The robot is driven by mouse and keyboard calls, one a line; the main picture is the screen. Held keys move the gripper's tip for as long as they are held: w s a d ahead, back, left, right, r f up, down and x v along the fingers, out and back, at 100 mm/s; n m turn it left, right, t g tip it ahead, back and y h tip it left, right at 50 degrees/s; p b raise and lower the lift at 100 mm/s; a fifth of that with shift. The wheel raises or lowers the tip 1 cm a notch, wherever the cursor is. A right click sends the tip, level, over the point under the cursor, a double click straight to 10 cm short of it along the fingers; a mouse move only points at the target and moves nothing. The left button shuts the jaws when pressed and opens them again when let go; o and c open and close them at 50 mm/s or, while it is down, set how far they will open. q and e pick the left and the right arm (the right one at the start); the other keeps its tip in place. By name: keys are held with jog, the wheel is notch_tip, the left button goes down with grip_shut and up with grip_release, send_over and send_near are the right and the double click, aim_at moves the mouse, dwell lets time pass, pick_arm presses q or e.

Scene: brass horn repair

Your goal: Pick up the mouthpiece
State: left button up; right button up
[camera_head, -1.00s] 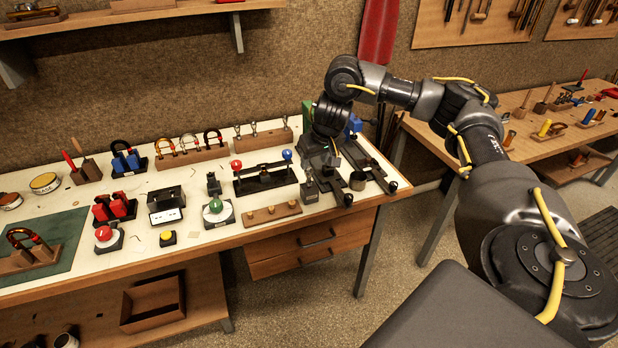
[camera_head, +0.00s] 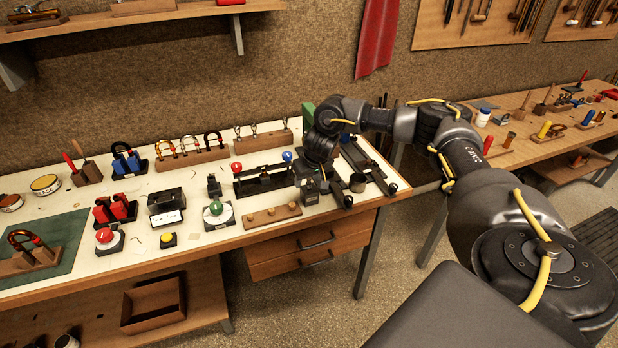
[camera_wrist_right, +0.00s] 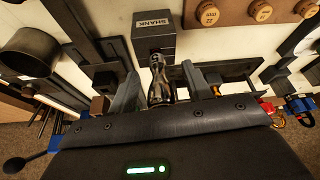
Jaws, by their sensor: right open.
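My right gripper (camera_head: 322,184) is low over the right part of the white-topped bench, pointing down. In the right wrist view its two fingers (camera_wrist_right: 160,88) are apart. A dark, shiny metal piece that looks like the mouthpiece (camera_wrist_right: 157,78) lies between them, with a gap visible on its right side. It is next to a dark block marked SHANK (camera_wrist_right: 153,36), which also shows in the head view (camera_head: 309,192). In the head view my gripper hides the mouthpiece. My left gripper is not in view.
A black stand with red and blue knobs (camera_head: 264,181) is to the left. A wooden strip with round pieces (camera_head: 272,215) lies in front. A mouthpiece rack (camera_head: 262,138) stands behind.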

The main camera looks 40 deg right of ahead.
grip_shut()
jog(key=shift+r, duration=0.1)
dwell(0.3)
jog(key=shift+r, duration=0.15)
jog(key=v, duration=0.1)
jog(key=b+v, duration=0.1)
jog(key=v, duration=0.1)
jog(key=a+v, duration=0.1)
jog(key=v, duration=0.1)
jog(key=shift+w+b, duration=0.3)
jog(key=shift+b, duration=0.05)
jog(key=s+a+r+p, duration=0.3)
jog(key=s+a+r, duration=0.5)
jog(key=s, duration=0.1)
jog(key=shift+s, duration=0.25)
